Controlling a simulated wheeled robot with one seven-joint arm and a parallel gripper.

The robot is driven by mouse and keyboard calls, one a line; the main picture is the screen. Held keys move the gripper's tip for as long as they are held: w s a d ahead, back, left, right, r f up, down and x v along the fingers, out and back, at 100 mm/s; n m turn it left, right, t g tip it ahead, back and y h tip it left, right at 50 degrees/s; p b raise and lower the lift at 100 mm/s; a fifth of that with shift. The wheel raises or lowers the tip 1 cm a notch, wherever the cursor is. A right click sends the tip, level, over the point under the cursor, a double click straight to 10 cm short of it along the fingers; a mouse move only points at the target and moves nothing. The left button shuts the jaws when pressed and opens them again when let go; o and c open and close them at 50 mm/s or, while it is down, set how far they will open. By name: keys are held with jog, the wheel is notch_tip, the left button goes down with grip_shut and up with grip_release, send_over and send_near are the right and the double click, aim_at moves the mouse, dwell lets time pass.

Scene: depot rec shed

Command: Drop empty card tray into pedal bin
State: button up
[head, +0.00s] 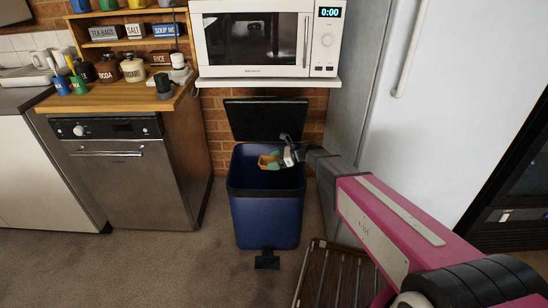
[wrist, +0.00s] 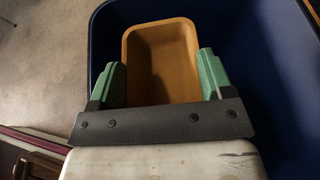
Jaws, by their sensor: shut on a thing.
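The card tray (wrist: 160,62) is a small orange-brown open tray with rounded corners and looks empty. My gripper (wrist: 162,82) is shut on it, with a green fingertip at each side. In the head view my gripper (head: 276,158) holds the tray (head: 266,162) over the mouth of the pedal bin (head: 266,217). The bin is dark blue with a black rim, and its black lid (head: 265,120) stands open at the back. In the wrist view the bin's blue inside (wrist: 285,80) surrounds much of the tray. I cannot tell how far the tray is below the rim.
A microwave (head: 265,45) sits on a shelf above the bin. A steel dishwasher (head: 125,175) stands to the left and a pale fridge (head: 430,90) to the right. A brown slatted piece (head: 335,275) lies at front right. Carpet is clear at front left.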

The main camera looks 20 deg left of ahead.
jog(key=shift+f, duration=1.6)
jog(key=o, duration=0.9)
jog(key=v, duration=1)
jog(key=shift+d+r, duration=0.15)
jog(key=shift+d, duration=0.25)
